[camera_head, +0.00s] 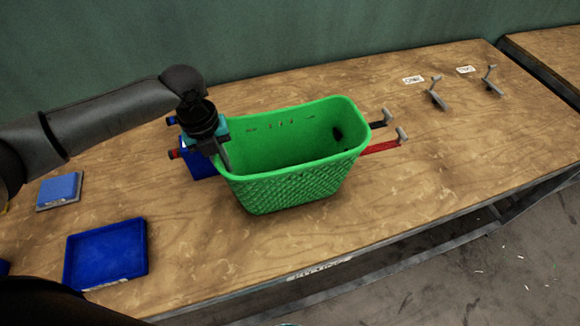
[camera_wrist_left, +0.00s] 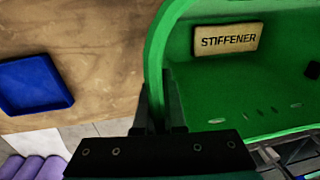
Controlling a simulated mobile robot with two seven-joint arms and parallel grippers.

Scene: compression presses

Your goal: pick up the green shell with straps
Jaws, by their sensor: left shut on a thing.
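The green shell (camera_head: 290,185) is a basket-like tub with a textured outer wall, near the middle of the table in the head view. My left gripper (camera_head: 222,158) is shut on its left rim. In the left wrist view the fingers (camera_wrist_left: 160,112) pinch the green wall (camera_wrist_left: 155,60) from both sides. A red strap (camera_head: 380,147) and a black strap (camera_head: 377,124) show at the shell's right, with grey levers at their ends. Whether they are fixed to the shell is hidden. I cannot tell whether the shell's base touches the table.
A blue block (camera_head: 197,160) sits behind my gripper, left of the shell. A blue tray (camera_head: 105,252) and a small blue pad (camera_head: 60,190) lie at the left. A label reading STIFFENER (camera_wrist_left: 226,40) is inside the shell. Grey levers (camera_head: 438,95) stand at the back right; the front right is clear.

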